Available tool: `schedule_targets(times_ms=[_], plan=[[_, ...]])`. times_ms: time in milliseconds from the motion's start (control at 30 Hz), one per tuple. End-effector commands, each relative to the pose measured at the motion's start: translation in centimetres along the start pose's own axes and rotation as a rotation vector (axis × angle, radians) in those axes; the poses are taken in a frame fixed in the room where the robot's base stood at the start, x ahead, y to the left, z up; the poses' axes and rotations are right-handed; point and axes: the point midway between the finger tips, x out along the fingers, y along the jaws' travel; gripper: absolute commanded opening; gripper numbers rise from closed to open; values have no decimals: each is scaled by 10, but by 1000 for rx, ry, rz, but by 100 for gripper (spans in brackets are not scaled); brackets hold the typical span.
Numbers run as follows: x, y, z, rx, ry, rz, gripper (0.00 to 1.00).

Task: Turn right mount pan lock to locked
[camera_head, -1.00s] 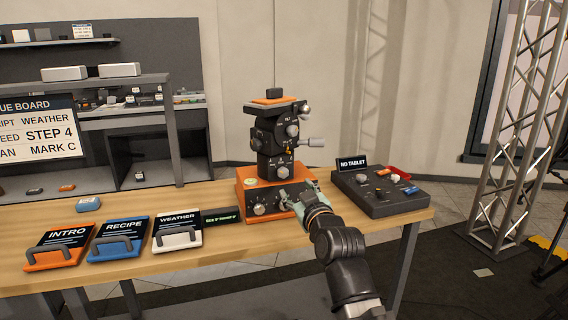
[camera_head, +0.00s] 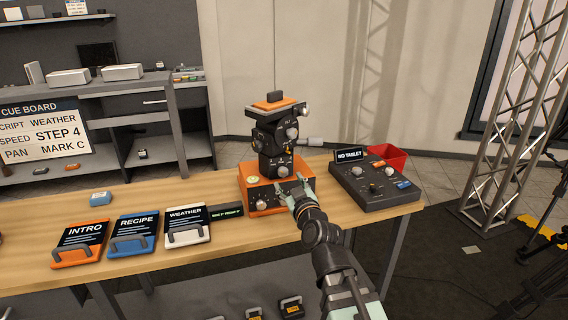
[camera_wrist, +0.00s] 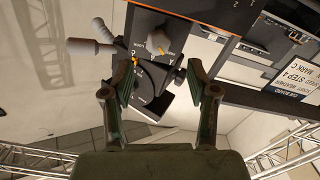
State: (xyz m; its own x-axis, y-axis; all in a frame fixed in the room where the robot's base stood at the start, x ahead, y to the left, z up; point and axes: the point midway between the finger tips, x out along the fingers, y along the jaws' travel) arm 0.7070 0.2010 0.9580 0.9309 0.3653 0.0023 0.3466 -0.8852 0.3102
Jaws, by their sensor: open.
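The camera mount (camera_head: 277,132), dark with grey knobs and an orange-trimmed top plate, stands upright on an orange base box (camera_head: 262,198) on the table. A small grey knob (camera_head: 283,171) is low on its front; I cannot read its setting there. My gripper (camera_head: 292,187) is open just in front of the base's upper right. In the wrist view the open fingers (camera_wrist: 162,80) frame the lower mount. A grey knob (camera_wrist: 157,43) beside "LOCK" lettering lies beyond the fingertips, apart from them. I cannot tell for sure that it is the pan lock.
Several cue cards, including WEATHER (camera_head: 187,225), lie left. A grey handle (camera_head: 314,141) sticks out right from the mount. A red bin (camera_head: 388,158) is behind the panel.

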Motion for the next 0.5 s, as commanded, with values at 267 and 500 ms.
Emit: schedule_targets(times_ms=[267,500], plan=[[30,2,1,1,-6,8,59],[58,3,2,1,-5,9,59]])
